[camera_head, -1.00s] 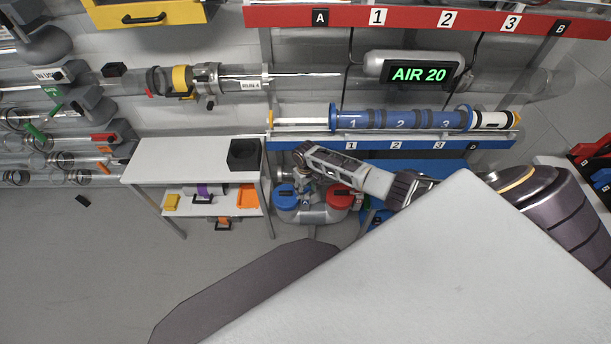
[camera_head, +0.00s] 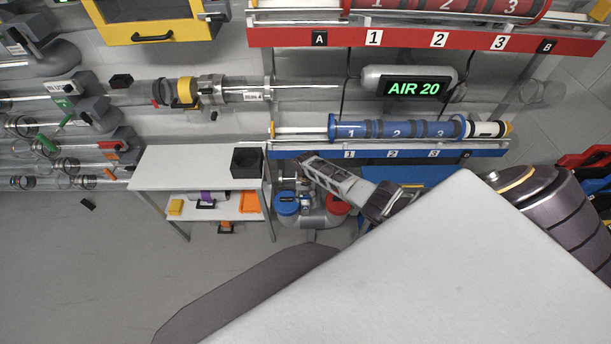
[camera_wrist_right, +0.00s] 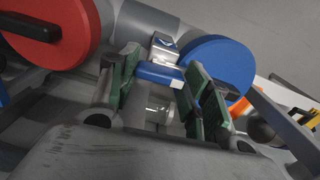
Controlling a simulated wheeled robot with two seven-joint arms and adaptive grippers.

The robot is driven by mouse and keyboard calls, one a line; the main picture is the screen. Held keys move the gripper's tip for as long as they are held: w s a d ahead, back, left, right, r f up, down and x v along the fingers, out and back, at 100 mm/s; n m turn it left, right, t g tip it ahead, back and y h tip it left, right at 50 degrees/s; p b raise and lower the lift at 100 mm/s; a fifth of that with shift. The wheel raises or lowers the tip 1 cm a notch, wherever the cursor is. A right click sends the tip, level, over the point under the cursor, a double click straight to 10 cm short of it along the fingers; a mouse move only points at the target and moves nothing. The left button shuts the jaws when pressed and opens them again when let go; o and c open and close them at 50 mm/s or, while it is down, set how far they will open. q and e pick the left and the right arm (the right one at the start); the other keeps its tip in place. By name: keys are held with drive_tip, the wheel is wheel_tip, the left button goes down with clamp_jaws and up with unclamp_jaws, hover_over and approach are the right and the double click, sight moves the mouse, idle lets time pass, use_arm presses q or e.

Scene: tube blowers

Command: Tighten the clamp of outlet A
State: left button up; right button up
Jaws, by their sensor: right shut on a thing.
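Below the blue rail, a grey pipe fitting carries a blue round cap (camera_head: 287,204) and a red round cap (camera_head: 338,206). Both show in the right wrist view, blue (camera_wrist_right: 217,68) and red (camera_wrist_right: 50,28). Between them is a metal clamp (camera_wrist_right: 163,48) with a small blue handle piece (camera_wrist_right: 158,75). My right gripper (camera_head: 302,180) reaches down to this fitting from the right; in the wrist view its green-padded fingers (camera_wrist_right: 160,88) are shut on the blue handle piece. I cannot read an outlet letter on the fitting. My left gripper is not in view.
A white side table (camera_head: 195,165) with a black box (camera_head: 247,162) stands left of the fitting. The blue rail (camera_head: 400,150), carrying a blue tube, runs just above my right gripper. Bare floor (camera_head: 110,265) lies at the lower left.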

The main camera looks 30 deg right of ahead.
sight(306, 196)
drive_tip(key=shift+m, duration=0.4)
drive_tip(key=o, duration=1)
drive_tip(key=shift+r, duration=0.15)
drive_tip(key=shift+r, duration=5.85)
